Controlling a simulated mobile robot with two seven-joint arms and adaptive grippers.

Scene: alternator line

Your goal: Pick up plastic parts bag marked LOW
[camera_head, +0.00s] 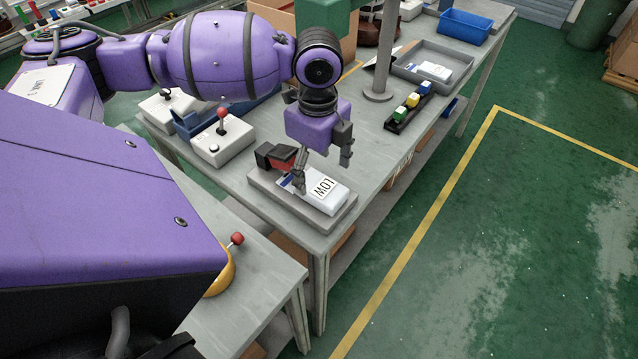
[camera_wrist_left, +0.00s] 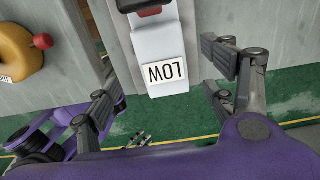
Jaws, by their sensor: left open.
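The white plastic parts bag marked LOW (camera_head: 327,193) lies on a grey tray (camera_head: 262,184) at the near corner of the workbench. It also shows in the left wrist view (camera_wrist_left: 160,50), with its LOW label facing up. A black and red object (camera_head: 277,157) sits at the bag's far left end. My left gripper (camera_head: 322,172) is above the bag with its fingers spread. In the left wrist view the fingers (camera_wrist_left: 165,85) stand on either side of the bag's label end, with nothing between them held.
White joystick boxes (camera_head: 219,143) stand left of the tray. A grey post (camera_head: 380,75), a rack of coloured blocks (camera_head: 408,107) and another grey tray (camera_head: 455,62) are farther back. A yellow joystick base (camera_head: 222,275) is on the nearer table. Green floor on the right is clear.

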